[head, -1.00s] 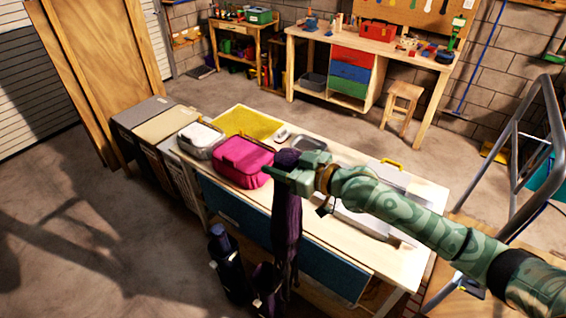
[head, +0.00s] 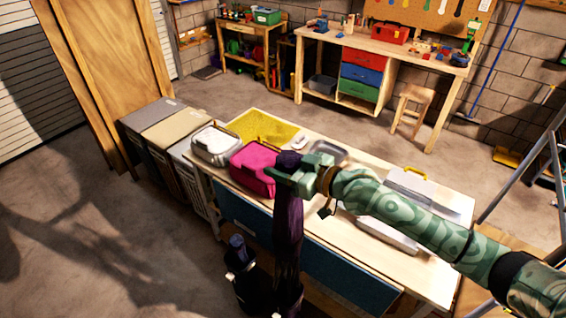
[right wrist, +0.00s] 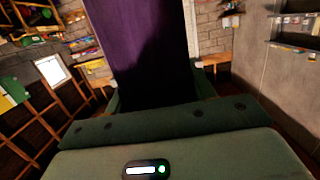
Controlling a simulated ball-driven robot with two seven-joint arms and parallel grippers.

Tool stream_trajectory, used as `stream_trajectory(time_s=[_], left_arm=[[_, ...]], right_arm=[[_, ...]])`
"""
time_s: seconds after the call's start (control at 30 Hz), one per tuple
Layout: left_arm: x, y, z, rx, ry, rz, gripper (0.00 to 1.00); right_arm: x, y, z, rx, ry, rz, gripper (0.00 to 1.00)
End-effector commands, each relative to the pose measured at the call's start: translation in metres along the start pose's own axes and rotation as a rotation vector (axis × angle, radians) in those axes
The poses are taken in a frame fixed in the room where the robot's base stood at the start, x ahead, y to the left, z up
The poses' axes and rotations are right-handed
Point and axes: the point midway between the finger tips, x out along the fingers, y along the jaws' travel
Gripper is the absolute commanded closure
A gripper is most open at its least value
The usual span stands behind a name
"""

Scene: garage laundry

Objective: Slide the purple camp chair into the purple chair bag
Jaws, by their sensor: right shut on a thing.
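The purple camp chair (head: 288,235) is a long folded bundle, hanging roughly upright in front of the table. My right gripper (head: 284,177) is shut on it near its top end. In the right wrist view the purple chair (right wrist: 140,45) fills the space between the fingers. A dark open bag (head: 286,300), which looks like the purple chair bag, shows low at the picture's bottom edge. The chair's lower end overlaps it; I cannot tell whether the end is inside or in front. My left gripper is not in view.
A dark upright bundle with a blue top (head: 238,246) stands close left of the bag. The wooden table (head: 325,240) behind the chair carries a pink case (head: 252,168) and a yellow tray (head: 268,130). Bins (head: 170,125) stand left of it. The left floor is clear.

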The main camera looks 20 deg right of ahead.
Motion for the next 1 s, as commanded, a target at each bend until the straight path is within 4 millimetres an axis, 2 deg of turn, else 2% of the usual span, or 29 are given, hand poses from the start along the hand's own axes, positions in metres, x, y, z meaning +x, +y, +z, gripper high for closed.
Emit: stream_trajectory(time_s=[0.23,0.43,0.7,0.8,1.0], left_arm=[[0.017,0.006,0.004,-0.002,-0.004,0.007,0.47],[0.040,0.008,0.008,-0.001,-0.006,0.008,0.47],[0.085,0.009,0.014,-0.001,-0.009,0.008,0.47],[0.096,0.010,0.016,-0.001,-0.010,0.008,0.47],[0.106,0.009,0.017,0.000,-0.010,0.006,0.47]], right_arm=[[0.004,0.000,0.016,-0.001,0.010,0.000,1.00],[0.008,0.000,0.043,0.000,0.011,0.000,1.00],[0.017,0.001,0.097,0.001,0.009,0.001,1.00],[0.019,0.001,0.110,0.000,0.010,0.001,1.00],[0.021,0.001,0.121,0.000,0.012,0.000,1.00]])
